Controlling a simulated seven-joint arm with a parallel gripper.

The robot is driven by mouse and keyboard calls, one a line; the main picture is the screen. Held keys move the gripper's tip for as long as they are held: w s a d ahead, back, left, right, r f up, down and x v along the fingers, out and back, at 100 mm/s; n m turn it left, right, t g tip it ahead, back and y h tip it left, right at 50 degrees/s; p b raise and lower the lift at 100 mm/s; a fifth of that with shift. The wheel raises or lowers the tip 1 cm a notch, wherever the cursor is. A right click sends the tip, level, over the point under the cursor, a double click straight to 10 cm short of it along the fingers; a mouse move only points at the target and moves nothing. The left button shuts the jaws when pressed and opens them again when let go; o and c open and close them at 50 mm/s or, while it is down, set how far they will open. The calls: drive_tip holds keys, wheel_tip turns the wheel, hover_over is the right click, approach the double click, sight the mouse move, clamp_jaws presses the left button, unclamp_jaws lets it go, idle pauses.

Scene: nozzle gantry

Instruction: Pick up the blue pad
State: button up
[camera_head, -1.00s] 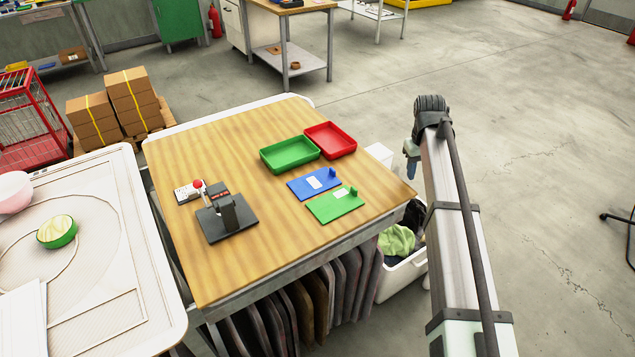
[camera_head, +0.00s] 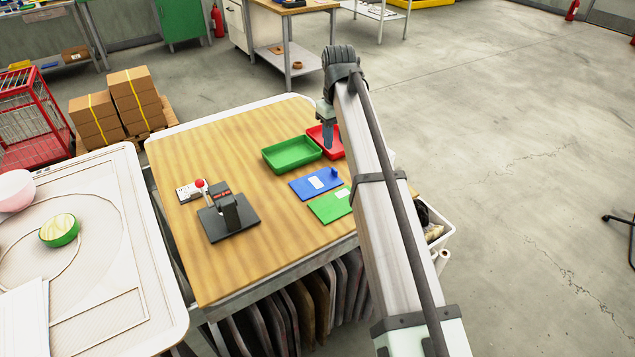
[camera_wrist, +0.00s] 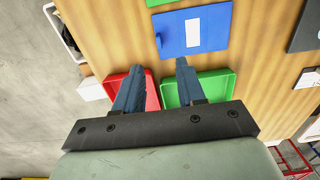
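The blue pad (camera_head: 308,189) lies flat on the wooden table between the green tray and the green pad. It has a white label and a small blue knob at its right end. In the wrist view the blue pad (camera_wrist: 216,30) is at the top centre, beyond my fingertips. My gripper (camera_wrist: 159,66) is open, its two blue fingers apart with nothing between them. In the head view my gripper (camera_head: 327,130) hangs in front of the red tray, above and behind the pad. It does not touch the pad.
A green tray (camera_head: 290,165) and a partly hidden red tray (camera_head: 317,136) stand behind the pad. A green pad (camera_head: 325,209) lies just in front of it. A black stand with a red-knobbed lever (camera_head: 229,222) is to the left.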

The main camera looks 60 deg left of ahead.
sight(334, 169)
wheel_tip(334, 169, down, 10)
drive_tip(key=shift+w+a+f, duration=0.1)
drive_tip(key=shift+f, duration=0.15)
idle(0.4)
clamp_jaws()
idle(0.3)
